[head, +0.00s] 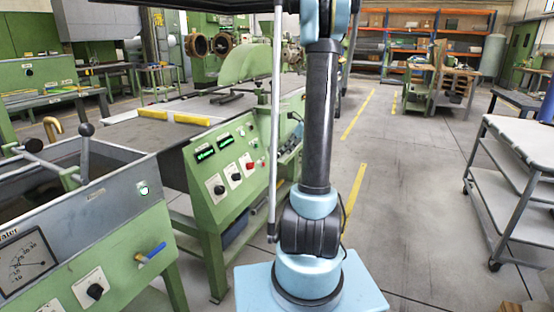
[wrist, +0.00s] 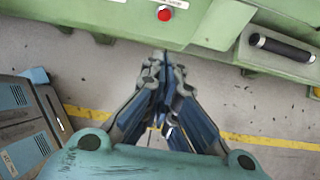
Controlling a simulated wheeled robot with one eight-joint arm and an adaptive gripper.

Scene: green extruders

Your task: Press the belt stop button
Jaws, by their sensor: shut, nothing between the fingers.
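A round red button (wrist: 165,14) sits on the green machine panel (wrist: 130,20) at the top of the wrist view, with a white label (wrist: 178,3) just above it. I cannot read the label. My gripper (wrist: 163,62) points toward the panel. Its fingers are together and empty, with their tips below the button in the picture and apart from it. In the head view the green control panel (head: 208,203) carries knobs and small red controls (head: 250,165); I cannot tell which is the button in the wrist view. My gripper is not visible in the head view.
A green-framed water tank (head: 130,240) with a gauge stands at left. A black cylindrical handle (wrist: 283,47) projects at the panel's right in the wrist view. A grey cart (head: 500,180) stands at right. Open floor with yellow lines (head: 355,185) lies between.

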